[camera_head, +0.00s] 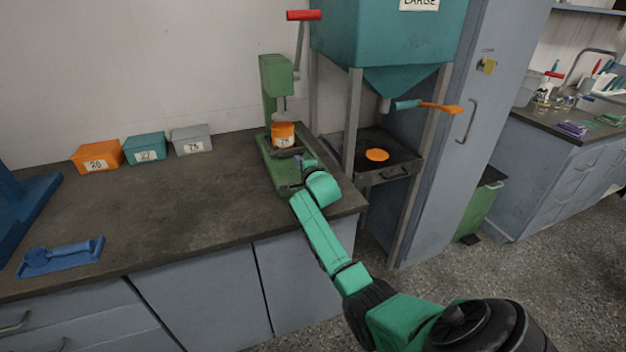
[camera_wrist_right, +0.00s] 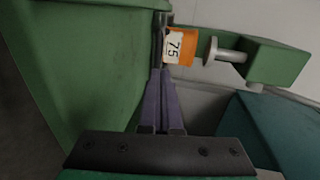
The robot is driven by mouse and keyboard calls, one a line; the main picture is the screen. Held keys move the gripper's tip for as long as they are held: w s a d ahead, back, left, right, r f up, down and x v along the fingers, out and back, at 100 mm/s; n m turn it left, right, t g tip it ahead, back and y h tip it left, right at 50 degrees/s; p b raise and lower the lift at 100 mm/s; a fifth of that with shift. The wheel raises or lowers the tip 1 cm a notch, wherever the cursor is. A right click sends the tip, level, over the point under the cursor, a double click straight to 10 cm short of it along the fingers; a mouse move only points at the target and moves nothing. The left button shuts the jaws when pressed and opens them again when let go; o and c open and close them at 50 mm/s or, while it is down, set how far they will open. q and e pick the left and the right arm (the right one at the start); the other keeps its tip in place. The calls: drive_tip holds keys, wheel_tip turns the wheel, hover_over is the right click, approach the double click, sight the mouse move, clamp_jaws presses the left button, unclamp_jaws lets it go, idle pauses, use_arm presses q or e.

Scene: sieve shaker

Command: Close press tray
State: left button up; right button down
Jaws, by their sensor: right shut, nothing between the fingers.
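The green press (camera_head: 275,78) stands at the right end of the worktop, with a red-handled lever (camera_head: 303,15). An orange cup labelled 75 (camera_head: 284,136) sits under its ram, on or above a dark tray-like part (camera_head: 287,153); the exact tray position is unclear. The cup also shows in the right wrist view (camera_wrist_right: 180,47), beside the ram (camera_wrist_right: 228,55). My right gripper (camera_head: 297,160) is at the front of the press base (camera_head: 276,178), its fingers (camera_wrist_right: 160,95) together and empty, pointing towards the cup. Whether they touch the press is unclear. My left gripper is out of view.
Orange (camera_head: 96,156), teal (camera_head: 146,148) and grey (camera_head: 191,139) boxes stand along the wall. A teal hopper (camera_head: 388,40) on legs stands right of the press. The worktop's middle (camera_head: 180,200) is clear.

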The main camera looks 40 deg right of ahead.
drive_tip(key=v, duration=0.3)
drive_tip(key=shift+w+r, duration=0.1)
drive_tip(key=shift+r, duration=0.05)
drive_tip(key=v, duration=0.3)
drive_tip(key=shift+f+p, duration=0.35)
drive_tip(key=shift+f, duration=0.05)
drive_tip(key=v, duration=0.5)
drive_tip(key=shift+r, duration=0.2)
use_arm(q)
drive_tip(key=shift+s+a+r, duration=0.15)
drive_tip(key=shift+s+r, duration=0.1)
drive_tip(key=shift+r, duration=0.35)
use_arm(e)
drive_tip(key=shift+f, duration=0.1)
